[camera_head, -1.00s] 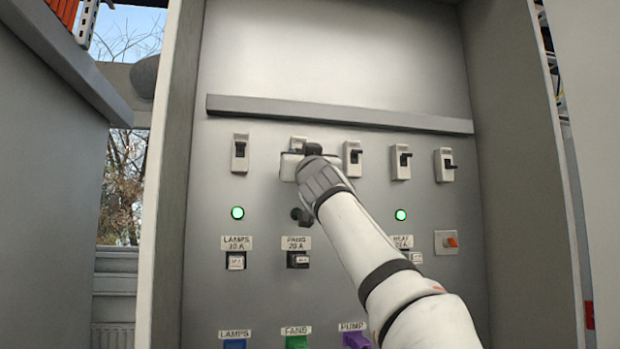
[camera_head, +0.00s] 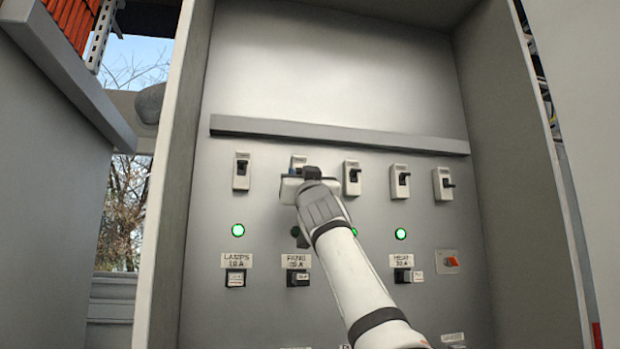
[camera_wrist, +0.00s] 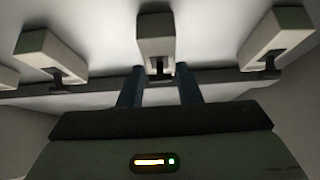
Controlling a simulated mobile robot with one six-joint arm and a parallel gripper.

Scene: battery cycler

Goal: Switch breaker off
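Several white breakers with dark levers sit in a row on the grey panel. My gripper (camera_head: 301,172) is at the second breaker from the left (camera_head: 299,160), above the FANS label (camera_head: 297,261), and hides its lower part in the head view. In the wrist view, my two dark blue fingers (camera_wrist: 160,72) are apart, one on each side of the dark lever of the middle breaker (camera_wrist: 155,33). I see a gap between them and cannot tell if either touches the lever. The lever's exact position is unclear.
A ledge (camera_head: 340,133) runs above the breakers. Neighbouring breakers stand close on both sides (camera_head: 241,171) (camera_head: 352,178). Green lamps glow at the left (camera_head: 238,230) and right (camera_head: 400,234); the lamp under the second breaker (camera_head: 295,231) looks dark. Cabinet side walls flank the panel.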

